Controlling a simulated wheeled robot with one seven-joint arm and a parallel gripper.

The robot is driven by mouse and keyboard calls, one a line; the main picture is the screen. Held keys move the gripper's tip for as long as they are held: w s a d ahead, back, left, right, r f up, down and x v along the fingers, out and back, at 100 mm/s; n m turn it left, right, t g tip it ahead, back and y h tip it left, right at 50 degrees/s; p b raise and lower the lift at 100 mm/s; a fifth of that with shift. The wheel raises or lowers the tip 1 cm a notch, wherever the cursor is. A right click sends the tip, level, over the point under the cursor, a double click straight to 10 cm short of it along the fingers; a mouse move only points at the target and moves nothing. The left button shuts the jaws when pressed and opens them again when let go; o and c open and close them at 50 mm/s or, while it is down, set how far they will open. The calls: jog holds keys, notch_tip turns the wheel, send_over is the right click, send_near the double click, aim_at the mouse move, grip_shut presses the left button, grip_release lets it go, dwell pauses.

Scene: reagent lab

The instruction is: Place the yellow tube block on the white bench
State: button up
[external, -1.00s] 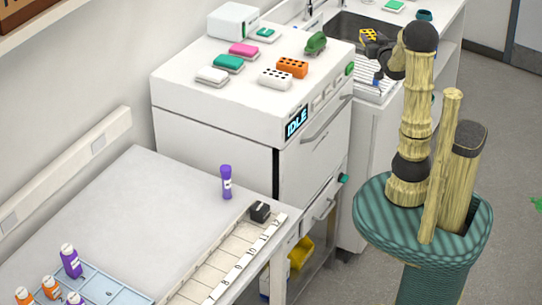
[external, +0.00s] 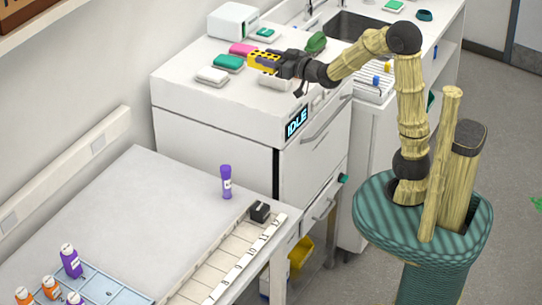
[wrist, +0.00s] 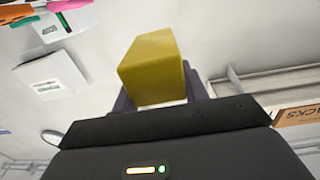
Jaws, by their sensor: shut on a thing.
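The yellow tube block (external: 264,61) is held in my gripper (external: 280,62), above the top of the white cabinet with the IDLE display. In the wrist view the yellow block (wrist: 152,68) sits between the dark fingers, a plain face towards the camera. A bench with a pale top (external: 150,190) stands at the lower left, well away from the block; its middle is bare.
Green (external: 228,63), pink (external: 242,49) and white (external: 212,75) items lie on the cabinet top (external: 185,90). A white block is partly hidden under my gripper. A purple-capped tube (external: 226,182), a black block (external: 260,211) and a blue rack (external: 105,288) are on the bench.

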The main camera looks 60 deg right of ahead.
jog(key=shift+a+r, duration=0.1)
jog(key=shift+a, duration=0.45)
notch_tip(320, 180, down, 6)
jog(key=b, duration=0.3)
jog(key=shift+b, duration=0.4)
jog(key=shift+f+b, duration=1.15)
jog(key=shift+f, duration=0.85)
jog(key=shift+f, duration=0.2)
jog(key=o, duration=1.1)
jog(key=shift+c, duration=0.2)
jog(key=shift+r, duration=0.15)
